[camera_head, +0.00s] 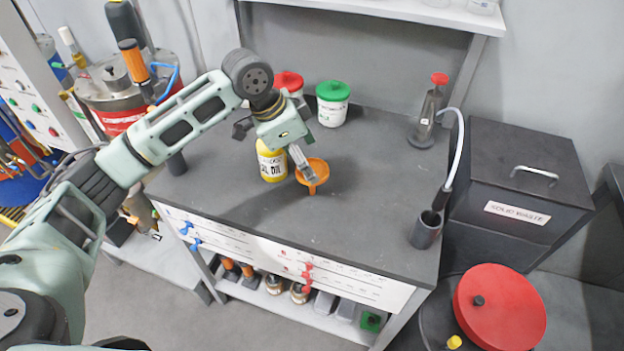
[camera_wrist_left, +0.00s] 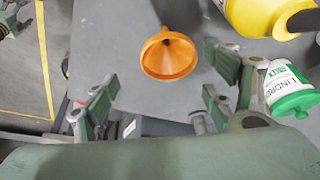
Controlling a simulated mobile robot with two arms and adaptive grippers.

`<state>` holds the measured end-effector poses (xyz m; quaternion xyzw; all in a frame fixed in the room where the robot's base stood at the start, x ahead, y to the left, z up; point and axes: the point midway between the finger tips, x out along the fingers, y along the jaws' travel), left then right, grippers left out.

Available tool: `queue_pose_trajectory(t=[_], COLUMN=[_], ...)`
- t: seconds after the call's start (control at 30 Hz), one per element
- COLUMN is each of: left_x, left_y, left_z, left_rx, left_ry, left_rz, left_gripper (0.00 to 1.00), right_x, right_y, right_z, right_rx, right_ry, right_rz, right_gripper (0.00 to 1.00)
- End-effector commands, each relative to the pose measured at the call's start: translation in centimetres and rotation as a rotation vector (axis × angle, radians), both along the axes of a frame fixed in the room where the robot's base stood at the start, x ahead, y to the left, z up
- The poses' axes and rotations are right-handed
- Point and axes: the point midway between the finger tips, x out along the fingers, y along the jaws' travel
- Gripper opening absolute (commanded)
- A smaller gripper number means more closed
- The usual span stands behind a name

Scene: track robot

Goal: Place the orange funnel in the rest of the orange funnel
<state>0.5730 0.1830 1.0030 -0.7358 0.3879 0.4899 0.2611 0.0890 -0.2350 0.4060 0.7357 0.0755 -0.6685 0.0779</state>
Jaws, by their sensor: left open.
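The orange funnel (camera_head: 318,172) is at the middle of the dark workbench, partly behind a finger of my left gripper in the head view. In the left wrist view the funnel (camera_wrist_left: 168,57) shows whole, ahead of the spread fingers. My left gripper (camera_head: 277,157) is open and close to the funnel, with nothing between its fingers that I can see as held. The fingers also show in the left wrist view (camera_wrist_left: 160,80). A small dark cylinder (camera_head: 176,164) stands at the bench's left; I cannot tell whether it is the funnel's rest.
A yellow bottle (camera_head: 271,163) stands beside the gripper. Green-lidded (camera_head: 333,106) and red-lidded (camera_head: 289,82) tubs stand behind. A dark holder (camera_head: 426,231) with a hose is at the right edge, near a flask (camera_head: 428,115). The bench's right middle is clear.

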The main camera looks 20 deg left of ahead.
Motion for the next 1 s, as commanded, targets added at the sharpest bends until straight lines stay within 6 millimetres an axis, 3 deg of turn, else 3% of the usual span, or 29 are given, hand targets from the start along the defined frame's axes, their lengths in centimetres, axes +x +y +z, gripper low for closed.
queue_pose_trajectory(t=[0.23, 0.5, 0.8, 1.0], left_x=[0.8, 2.1, 2.2, 2.2], left_y=[-0.8, -1.7, -1.8, -1.8], left_z=[-2.6, -6.0, -6.6, -6.6], left_rx=[0.000, 0.002, 0.002, 0.002], left_ry=[0.005, 0.005, 0.002, 0.003], left_rz=[0.003, 0.002, 0.002, 0.003], left_gripper=[0.77, 0.77, 0.77, 0.59], right_x=[-0.5, -0.5, -0.2, -0.1], right_y=[0.8, 0.5, -0.5, -0.4], right_z=[0.8, 1.8, 1.8, 1.8], right_rx=[0.010, 0.005, -0.006, -0.005], right_ry=[0.007, 0.006, 0.004, 0.003], right_rz=[-0.001, -0.001, -0.005, -0.005], right_gripper=[0.71, 0.71, 0.71, 0.71])
